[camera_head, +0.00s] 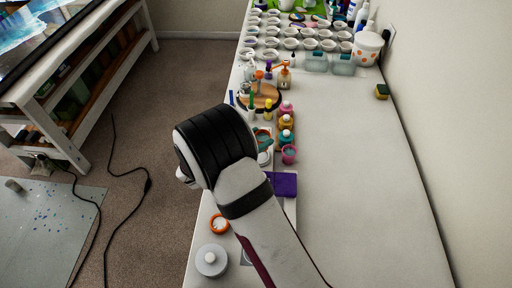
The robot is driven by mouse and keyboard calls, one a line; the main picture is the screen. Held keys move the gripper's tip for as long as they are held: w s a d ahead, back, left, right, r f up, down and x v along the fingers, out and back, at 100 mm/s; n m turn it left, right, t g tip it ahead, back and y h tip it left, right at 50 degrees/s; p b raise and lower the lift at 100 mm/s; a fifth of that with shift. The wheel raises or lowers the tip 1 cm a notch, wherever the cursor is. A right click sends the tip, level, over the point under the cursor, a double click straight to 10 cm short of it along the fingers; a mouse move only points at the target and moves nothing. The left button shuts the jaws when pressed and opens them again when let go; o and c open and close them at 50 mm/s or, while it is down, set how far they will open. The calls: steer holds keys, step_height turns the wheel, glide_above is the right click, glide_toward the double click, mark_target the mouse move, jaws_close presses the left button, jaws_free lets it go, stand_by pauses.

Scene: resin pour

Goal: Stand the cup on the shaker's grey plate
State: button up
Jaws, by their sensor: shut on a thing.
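My arm crosses the middle of the view, and its black joint and white link cover part of the bench. My gripper's fingers do not show, so I cannot see what they hold. A round light-grey disc (211,262) with a small pale centre lies near the bench's front left edge. It may be the shaker's grey plate, but I cannot tell for sure. A small orange-rimmed cup (219,224) with pale contents stands just beyond it. Which cup the task means is not clear.
Small colored bottles (286,121) and a pink cup (289,155) stand beyond my arm, near a purple mat (284,184). A round wooden board (260,97) holds bottles. Several white cups (310,44) fill the far end.

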steer(key=shift+w+a+f, duration=0.1)
steer(key=shift+a+f, duration=0.1)
steer(key=shift+f, duration=0.95)
steer(key=shift+a+f, duration=0.2)
steer(key=shift+f, duration=0.9)
steer(key=shift+f, duration=0.1)
steer(key=o, duration=1.3)
